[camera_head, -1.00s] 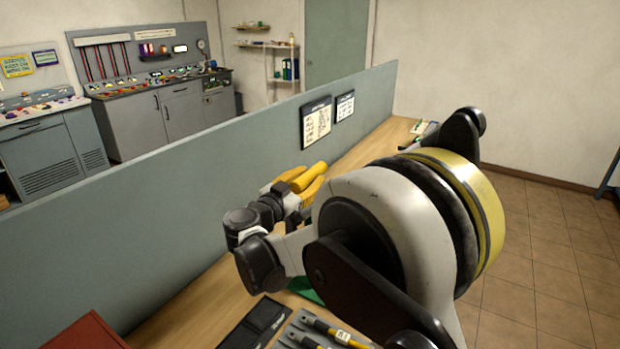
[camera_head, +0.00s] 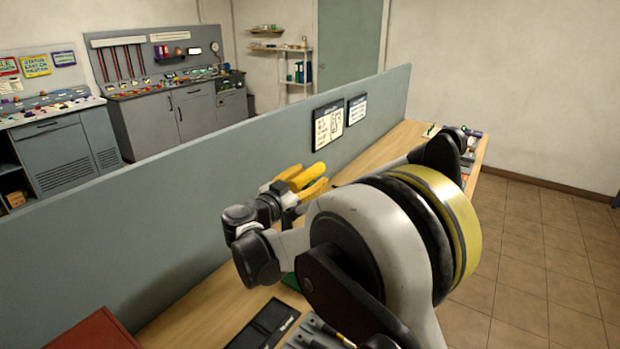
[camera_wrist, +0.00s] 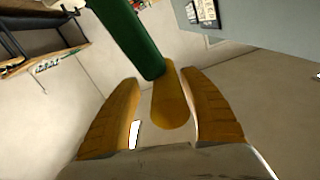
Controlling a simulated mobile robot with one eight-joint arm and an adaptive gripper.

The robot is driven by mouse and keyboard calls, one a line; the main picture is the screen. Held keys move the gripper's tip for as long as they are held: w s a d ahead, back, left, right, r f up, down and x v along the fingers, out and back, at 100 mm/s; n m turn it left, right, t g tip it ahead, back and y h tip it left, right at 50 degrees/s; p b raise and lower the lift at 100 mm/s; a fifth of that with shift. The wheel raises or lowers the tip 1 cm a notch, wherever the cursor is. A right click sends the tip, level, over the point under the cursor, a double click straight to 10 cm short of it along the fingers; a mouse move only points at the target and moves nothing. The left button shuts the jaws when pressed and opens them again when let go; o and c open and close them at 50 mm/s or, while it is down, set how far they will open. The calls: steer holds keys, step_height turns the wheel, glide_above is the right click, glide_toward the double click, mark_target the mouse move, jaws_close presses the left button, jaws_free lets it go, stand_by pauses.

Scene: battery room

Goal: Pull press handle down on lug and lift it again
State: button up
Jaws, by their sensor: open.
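In the wrist view, the press handle shows as a green lever (camera_wrist: 130,38) with a yellow grip (camera_wrist: 170,105). The grip lies between the two yellow fingers of my gripper (camera_wrist: 165,108), with a visible gap on each side. My gripper is open around the grip. In the head view, the yellow grip (camera_head: 311,172) shows between the fingers of my gripper (camera_head: 304,180) above the bench. My arm hides most of the press; only a bit of green (camera_head: 291,282) shows below the arm. The lug cannot be seen.
The wooden bench (camera_head: 178,322) runs along a grey-blue partition (camera_head: 190,200) with two posted sheets. A black tray (camera_head: 265,325) and tools lie at the near end, beside a red box (camera_head: 85,333). Small items lie at the far end. Tiled floor is clear at right.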

steer(key=v, duration=1.2)
steer(key=shift+f, duration=0.1)
